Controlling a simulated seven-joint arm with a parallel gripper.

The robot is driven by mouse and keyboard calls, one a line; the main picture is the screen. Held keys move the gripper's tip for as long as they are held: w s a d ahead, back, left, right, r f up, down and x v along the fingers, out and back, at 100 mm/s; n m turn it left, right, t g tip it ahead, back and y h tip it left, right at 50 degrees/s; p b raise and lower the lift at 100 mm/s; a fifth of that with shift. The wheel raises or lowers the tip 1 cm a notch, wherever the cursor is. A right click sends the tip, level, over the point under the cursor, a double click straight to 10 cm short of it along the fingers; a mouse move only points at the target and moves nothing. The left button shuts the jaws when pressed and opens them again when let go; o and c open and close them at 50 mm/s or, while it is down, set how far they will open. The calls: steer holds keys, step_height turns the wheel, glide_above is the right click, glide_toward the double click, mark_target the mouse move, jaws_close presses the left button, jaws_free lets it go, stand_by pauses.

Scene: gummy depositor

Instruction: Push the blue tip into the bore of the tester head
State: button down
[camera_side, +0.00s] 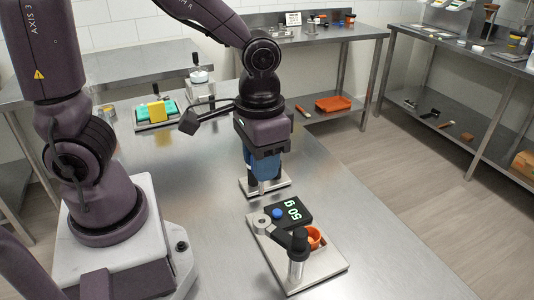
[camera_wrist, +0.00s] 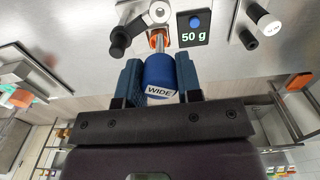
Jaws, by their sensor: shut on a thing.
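The blue tip (camera_wrist: 160,72), labelled WIDE, sits between the two blue fingers of my gripper (camera_wrist: 160,80) in the wrist view. A thin metal nozzle projects from its far end. In the side view my gripper (camera_side: 263,165) hangs behind the tester, and I cannot tell the tip from the blue fingers there. The tester head appears to be the grey ring (camera_side: 262,222) on the end of a black swing arm (camera_side: 284,235); the ring also shows in the wrist view (camera_wrist: 158,12). The tip is apart from the ring. The inside of the bore is not clear.
The tester's metal base plate (camera_side: 325,270) carries a black display (camera_side: 294,212) reading 50 g, a blue button (camera_side: 277,213) and an orange cup (camera_side: 314,238). A small metal stand (camera_side: 280,184) is below my gripper. A tray with sponges (camera_side: 157,124) lies farther back left.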

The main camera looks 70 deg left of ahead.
mark_target(261, 194)
steer(key=shift+f, duration=3.15)
step_height(261, 194, down, 5)
steer(key=shift+f, duration=0.15)
steer(key=c, duration=0.7)
jaws_free()
